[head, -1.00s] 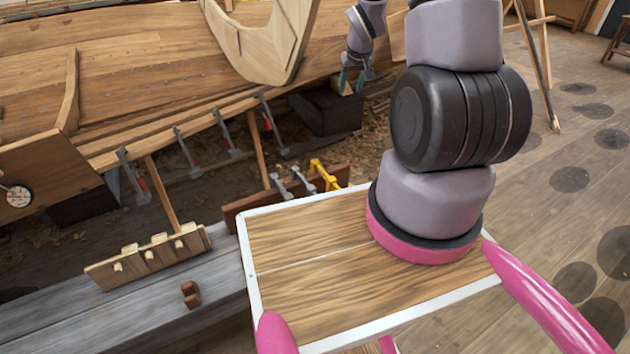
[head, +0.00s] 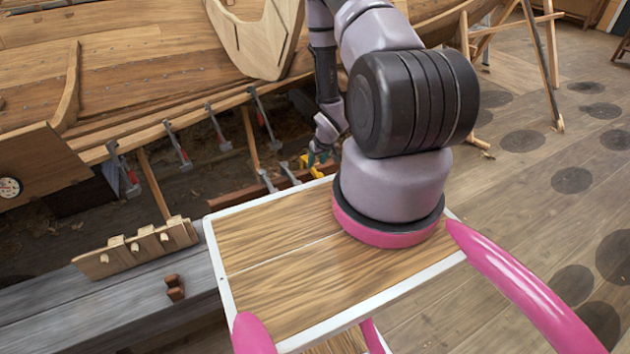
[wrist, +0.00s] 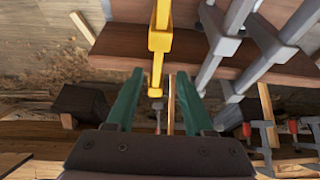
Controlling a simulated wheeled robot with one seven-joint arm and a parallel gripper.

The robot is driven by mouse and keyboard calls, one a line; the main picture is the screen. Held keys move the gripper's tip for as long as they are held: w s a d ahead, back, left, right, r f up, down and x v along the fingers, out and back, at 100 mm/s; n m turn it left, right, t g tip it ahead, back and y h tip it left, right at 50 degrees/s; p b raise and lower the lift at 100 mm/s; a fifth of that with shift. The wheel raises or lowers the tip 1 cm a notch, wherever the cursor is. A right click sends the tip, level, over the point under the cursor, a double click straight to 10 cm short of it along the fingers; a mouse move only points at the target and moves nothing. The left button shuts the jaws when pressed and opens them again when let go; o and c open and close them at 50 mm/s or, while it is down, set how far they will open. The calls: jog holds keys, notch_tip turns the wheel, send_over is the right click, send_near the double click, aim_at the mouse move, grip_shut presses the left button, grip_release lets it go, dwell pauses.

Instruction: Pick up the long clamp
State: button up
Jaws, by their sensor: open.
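Two grey clamps (head: 268,182) and a yellow clamp (head: 308,168) hang on a brown board behind my tray. I cannot tell for certain which of them is the long clamp. In the wrist view the yellow clamp (wrist: 159,41) is upright in the middle, and the grey clamps (wrist: 218,45) stand to its right. My gripper (wrist: 160,75) is open, its teal fingers apart. The yellow bar's lower end appears between the fingers, with no visible contact; the depth is unclear. In the head view my gripper (head: 318,158) is small and partly hidden, beside the yellow clamp.
The brown board (wrist: 120,48) spans the wrist view behind the clamps. Several clamps with red handles (head: 178,150) grip the wooden hull (head: 150,85). A pegged wooden rack (head: 135,248) and a small brown block (head: 174,288) are on the grey bench at left. Floor at right is largely clear.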

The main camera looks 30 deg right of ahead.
aim_at(314, 169)
jog(key=shift+x, duration=3.05)
jog(key=shift+w+d, duration=0.1)
jog(key=shift+d, duration=0.05)
grip_shut()
jog(key=shift+r, duration=0.1)
